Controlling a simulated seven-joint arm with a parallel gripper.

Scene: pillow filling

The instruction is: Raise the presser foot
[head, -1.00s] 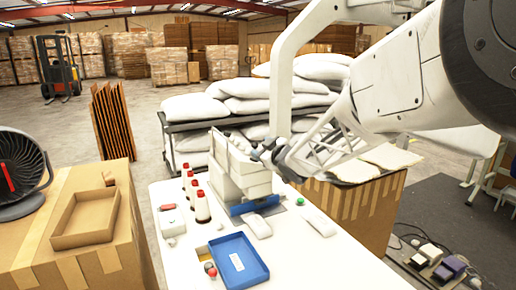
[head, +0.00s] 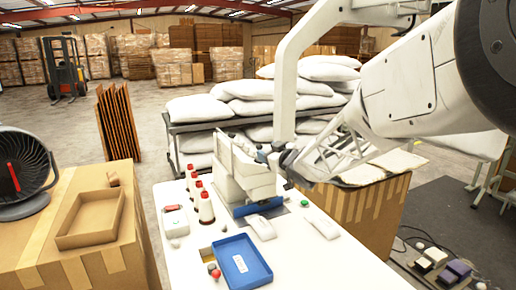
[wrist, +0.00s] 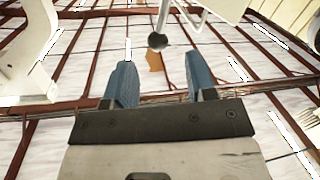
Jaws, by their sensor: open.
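The white sewing machine (head: 235,178) stands on the white table, with my arm reaching over its right side. My gripper (head: 264,156) is close to the machine's upper part; the arm partly hides the machine. In the wrist view, my gripper (wrist: 157,75) is open, with two blue fingertips apart and nothing held between them. A dark round knob on a thin pale rod (wrist: 157,41), possibly the presser foot lever, shows just past the fingertips, nearer the left one. Whether a finger touches it I cannot tell. The presser foot itself is not clearly visible.
Red-topped thread cones (head: 205,207) stand left of the machine. A blue tray (head: 240,262) lies at the table's front. A green button (head: 304,203) sits right of the machine. Stacked white pillows (head: 245,105) are behind. The white table (head: 310,265) is clear at front right.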

